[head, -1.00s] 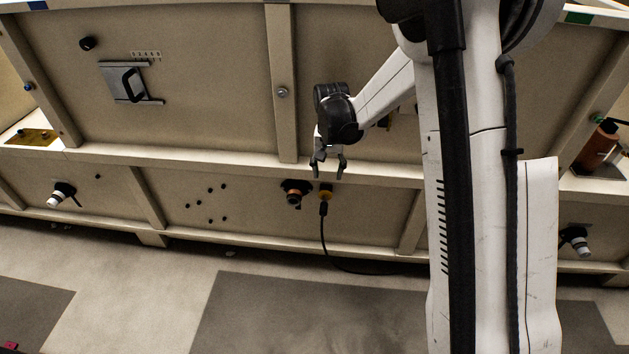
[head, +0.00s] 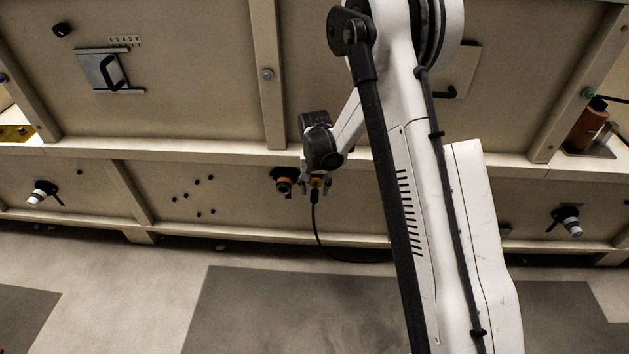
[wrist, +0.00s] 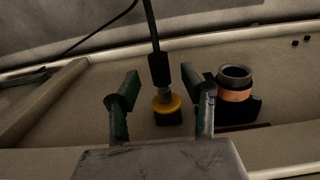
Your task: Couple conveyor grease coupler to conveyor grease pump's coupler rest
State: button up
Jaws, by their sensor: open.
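A black hose ends in a dark plug with a metal tip, seated at a yellow ring on a black base; this looks like the grease coupler (wrist: 160,70). In the head view, the yellow ring (head: 317,182) shows partly behind my gripper. My gripper (wrist: 163,102) is open, with one finger on each side of the yellow ring and plug in the wrist view; I cannot tell whether either touches. Beside it sits a copper-banded round port (wrist: 236,94) on a black mount. I cannot tell which fitting is the coupler rest.
The hose (head: 317,232) hangs below the panel and runs right behind my arm. White-tipped fittings stick out at left (head: 40,194) and right (head: 568,220). An orange-brown bottle (head: 587,122) stands on a shelf at right. A beam (head: 215,150) runs just above the fittings.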

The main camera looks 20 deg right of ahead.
aim_at(315, 193)
jog(key=shift+f, duration=1.3)
grip_shut()
